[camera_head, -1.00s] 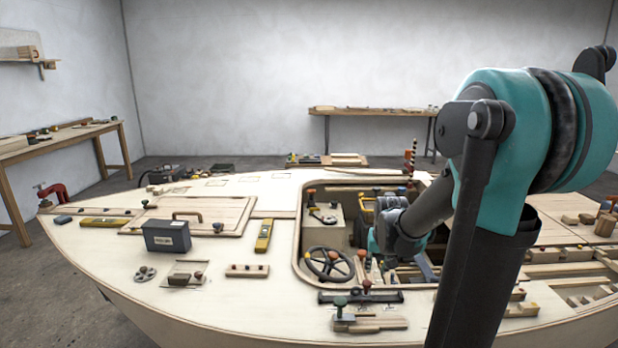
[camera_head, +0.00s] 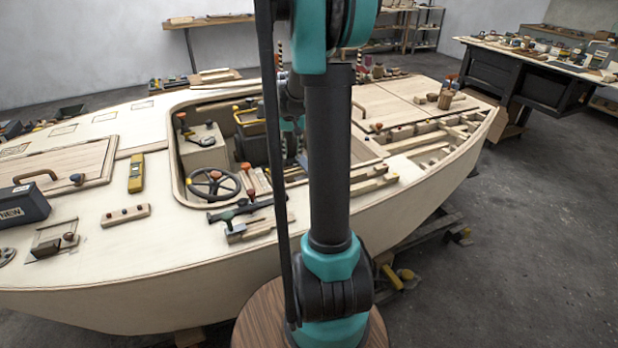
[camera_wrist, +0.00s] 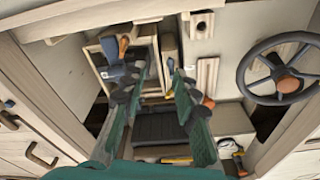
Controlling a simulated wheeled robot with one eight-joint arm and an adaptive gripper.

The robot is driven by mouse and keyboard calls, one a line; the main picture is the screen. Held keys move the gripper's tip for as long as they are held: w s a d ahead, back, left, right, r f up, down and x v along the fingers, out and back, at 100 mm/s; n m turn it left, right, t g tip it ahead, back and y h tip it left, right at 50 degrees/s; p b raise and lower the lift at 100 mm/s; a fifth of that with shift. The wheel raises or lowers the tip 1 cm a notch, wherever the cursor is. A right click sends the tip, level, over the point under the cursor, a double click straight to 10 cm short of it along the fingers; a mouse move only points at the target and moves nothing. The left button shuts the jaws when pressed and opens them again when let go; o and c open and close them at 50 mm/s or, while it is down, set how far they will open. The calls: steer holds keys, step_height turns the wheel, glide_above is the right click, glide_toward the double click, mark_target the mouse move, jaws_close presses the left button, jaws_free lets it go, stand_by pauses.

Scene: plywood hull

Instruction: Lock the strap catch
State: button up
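My gripper (camera_wrist: 160,68) shows in the wrist view with its two dark-tipped teal fingers spread apart and nothing visible between them. It points into the cockpit opening. In the head view the gripper is hidden behind my arm. I cannot pick out the strap catch with certainty in either view. Ahead of the left finger is a wooden-framed box (camera_wrist: 91,58) with an orange-brown handle (camera_wrist: 123,46) and a small blue part beside it. A dark ribbed panel (camera_wrist: 158,126) lies lower between the fingers.
A steering wheel (camera_head: 213,183) stands at the cockpit's near left; it also shows in the wrist view (camera_wrist: 243,82). The cockpit rim (camera_head: 178,165) surrounds the opening. A dark box (camera_head: 22,207) and a yellow level (camera_head: 136,173) lie on the deck. Open floor (camera_head: 520,250) lies at right.

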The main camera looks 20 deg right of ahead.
steer(key=w+d+f+m+g, duration=0.1)
steer(key=w+d+m+g, duration=0.1)
steer(key=d, duration=0.8)
steer(key=f, duration=1.7)
steer(key=shift+a, duration=0.25)
steer(key=shift+c, duration=0.3)
jaws_close()
